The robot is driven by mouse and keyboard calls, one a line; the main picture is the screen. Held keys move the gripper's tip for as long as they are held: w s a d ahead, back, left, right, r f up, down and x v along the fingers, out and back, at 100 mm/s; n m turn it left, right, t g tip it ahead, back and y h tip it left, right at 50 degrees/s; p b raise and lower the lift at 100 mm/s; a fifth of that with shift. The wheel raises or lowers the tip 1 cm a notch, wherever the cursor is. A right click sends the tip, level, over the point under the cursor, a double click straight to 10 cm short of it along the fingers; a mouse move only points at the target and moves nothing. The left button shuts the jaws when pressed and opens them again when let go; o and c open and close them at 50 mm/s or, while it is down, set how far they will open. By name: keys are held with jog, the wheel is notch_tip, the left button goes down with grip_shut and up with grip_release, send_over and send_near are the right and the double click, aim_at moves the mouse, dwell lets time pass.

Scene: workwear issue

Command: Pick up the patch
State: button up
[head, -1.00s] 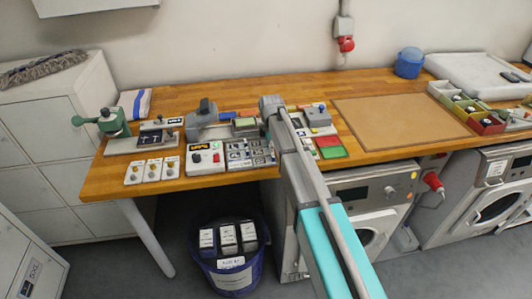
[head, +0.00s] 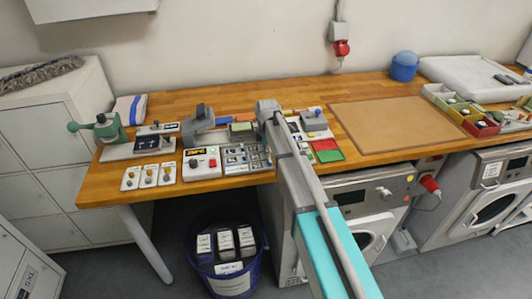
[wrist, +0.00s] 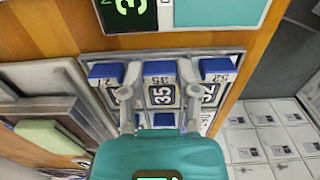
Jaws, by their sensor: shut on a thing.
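A patch numbered 35 (wrist: 160,94), white with a dark figure and a blue top tab, stands in the middle slot of a grey rack (wrist: 120,57). My gripper (wrist: 160,88) has one finger on each side of it and is shut on it. Patches numbered 71 (wrist: 104,72) and 52 (wrist: 216,68) sit to the left and right of it, partly covered by the fingers.
A control box (head: 201,163) stands left of the rack, with several small switch plates (head: 148,177) beyond it. A blue bin (head: 226,284) with white boxes stands on the floor below. A brown mat (head: 400,125) lies right of my arm.

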jog(key=shift+r, duration=0.1)
jog(key=shift+r+p, duration=0.95)
jog(key=shift+p, duration=0.05)
jog(key=s+r+p, duration=0.1)
jog(key=r+p, duration=0.1)
jog(key=s+r+p, duration=0.2)
jog(key=r+p, duration=0.1)
jog(key=s+d+r+p, duration=0.1)
jog(key=s+r+p, duration=0.1)
jog(key=shift+s+r, duration=0.1)
jog(key=shift+r, duration=0.15)
jog(key=s+d+r+p, duration=0.1)
jog(key=s+r+p, duration=0.2)
jog(key=s, duration=0.5)
jog(key=shift+s+d+r+p, duration=0.15)
jog(key=shift+s+r+p, duration=0.05)
jog(key=shift+s+p, duration=0.2)
jog(key=shift+w, duration=0.1)
notch_tip(320, 180, down, 3)
jog(key=b, duration=0.2)
jog(key=shift+r+b, duration=0.1)
jog(key=shift+b, duration=0.25)
